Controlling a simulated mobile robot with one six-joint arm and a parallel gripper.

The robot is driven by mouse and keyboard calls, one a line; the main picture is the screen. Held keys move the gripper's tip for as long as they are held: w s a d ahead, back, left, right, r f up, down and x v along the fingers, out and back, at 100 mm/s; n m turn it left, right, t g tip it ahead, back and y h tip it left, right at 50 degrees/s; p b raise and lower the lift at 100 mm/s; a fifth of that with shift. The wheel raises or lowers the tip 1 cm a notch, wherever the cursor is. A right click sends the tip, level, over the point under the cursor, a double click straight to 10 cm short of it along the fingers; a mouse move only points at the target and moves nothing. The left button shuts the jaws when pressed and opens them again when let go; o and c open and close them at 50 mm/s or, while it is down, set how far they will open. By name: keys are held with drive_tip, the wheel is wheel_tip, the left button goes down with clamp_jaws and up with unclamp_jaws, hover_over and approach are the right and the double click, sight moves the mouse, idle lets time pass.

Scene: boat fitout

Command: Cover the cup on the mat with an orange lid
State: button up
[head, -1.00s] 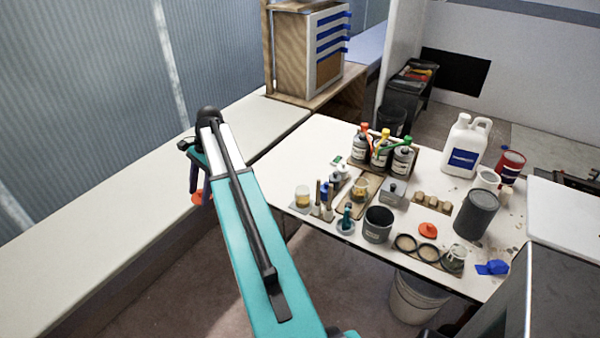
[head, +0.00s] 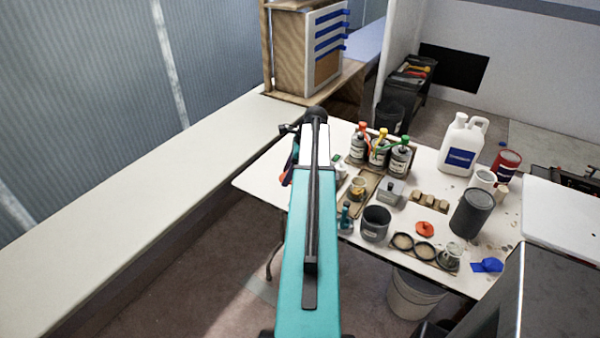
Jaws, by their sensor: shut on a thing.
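My gripper (head: 288,176) is at the left end of the table, mostly behind my own arm. It is shut on an orange lid, of which only a trace of colour shows now beside the jaws. A cup with amber contents on a small grey mat at the table's left end is hidden behind my arm now. Another cup with amber contents (head: 357,188) stands on a brown board (head: 371,183), uncovered. A second orange lid (head: 424,229) lies flat on the table, right of a dark grey pot (head: 375,223).
Bottles with coloured tops (head: 378,152) stand at the back of the table (head: 330,135). A white jug (head: 461,143), a dark can (head: 471,212) and a holder with round openings (head: 424,251) stand right. A small teal-topped bottle (head: 346,217) is close to my arm.

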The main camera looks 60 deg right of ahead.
drive_tip(key=shift+m+h, duration=0.3)
drive_tip(key=shift+m, duration=0.5)
drive_tip(key=s+d, duration=0.1)
drive_tip(key=s, duration=0.1)
drive_tip(key=s+d, duration=0.2)
drive_tip(key=shift+f, duration=0.15)
drive_tip(key=shift+f, duration=0.15)
drive_tip(key=shift+f+b, duration=1.45)
drive_tip(key=shift+f, duration=0.8)
drive_tip(key=shift+w+p, duration=0.1)
drive_tip(key=shift+p, duration=0.5)
drive_tip(key=shift+f, duration=0.5)
idle(1.2)
